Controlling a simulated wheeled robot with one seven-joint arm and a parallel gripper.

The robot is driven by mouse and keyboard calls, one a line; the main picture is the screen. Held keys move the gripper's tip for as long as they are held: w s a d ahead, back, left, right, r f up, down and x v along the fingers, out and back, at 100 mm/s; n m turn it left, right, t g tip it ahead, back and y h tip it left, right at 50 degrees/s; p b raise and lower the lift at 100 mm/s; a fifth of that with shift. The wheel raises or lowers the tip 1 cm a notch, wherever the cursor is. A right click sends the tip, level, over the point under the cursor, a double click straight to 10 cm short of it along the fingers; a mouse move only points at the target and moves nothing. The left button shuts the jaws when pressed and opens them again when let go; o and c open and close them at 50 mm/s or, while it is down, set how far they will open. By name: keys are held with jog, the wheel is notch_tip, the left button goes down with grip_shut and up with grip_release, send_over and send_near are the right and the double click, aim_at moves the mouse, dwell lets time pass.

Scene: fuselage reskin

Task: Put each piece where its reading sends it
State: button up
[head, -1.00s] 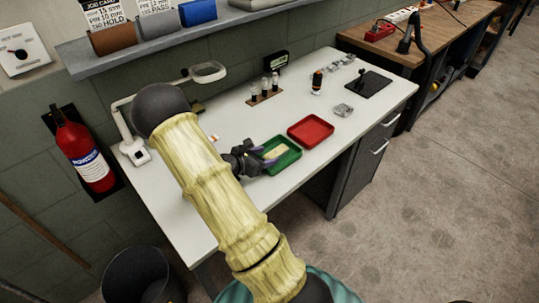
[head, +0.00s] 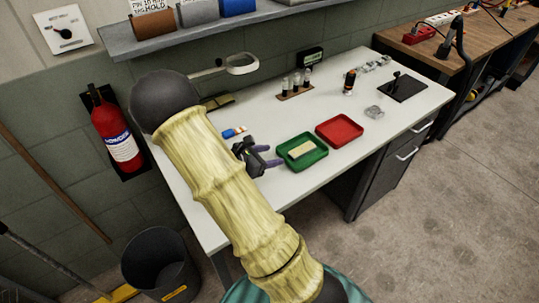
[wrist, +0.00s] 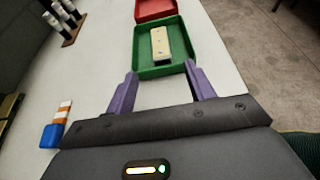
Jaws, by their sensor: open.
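A green tray (head: 318,161) sits on the white bench with a pale cream block (head: 301,149) lying in it. The block also shows in the wrist view (wrist: 160,43), inside the green tray (wrist: 137,67). A red tray (head: 356,139) stands beside it and looks empty. My gripper (head: 268,157) is open and empty, its purple fingers pointing at the near edge of the green tray. A clear or silvery piece (head: 374,112) lies right of the red tray. Several similar small pieces (head: 372,65) lie at the back of the bench.
A small blue, white and orange item (head: 234,132) lies left of my gripper. A rack of vials (head: 296,86), a dark-and-orange bottle (head: 349,82), a black plate with a stand (head: 403,87) and a magnifier lamp (head: 241,64) stand on the bench. A small display (head: 310,58) is behind.

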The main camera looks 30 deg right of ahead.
jog(key=shift+s+m+y, duration=0.3)
jog(key=shift+s, duration=0.05)
jog(key=s+a+m+y, duration=0.1)
jog(key=s, duration=0.1)
jog(key=s+a+m+g+y, duration=0.1)
jog(key=s+m, duration=0.1)
jog(key=s+a+m+g+y, duration=0.1)
jog(key=s+m, duration=0.1)
jog(key=shift+r+y, duration=0.2)
jog(key=shift+y, duration=0.2)
jog(key=s+a+m+y, duration=0.1)
jog(key=a+m, duration=0.1)
jog(key=s+a+m+y, duration=0.1)
jog(key=s+a+y, duration=0.1)
jog(key=shift+s+r+m, duration=0.2)
jog(key=shift+r+m, duration=0.2)
jog(key=s+a+r+m+t+y, duration=0.3)
jog(key=a+r+m+y, duration=0.3)
jog(key=a+m, duration=0.3)
jog(key=shift+a+t, duration=0.2)
jog(key=shift+t, duration=0.1)
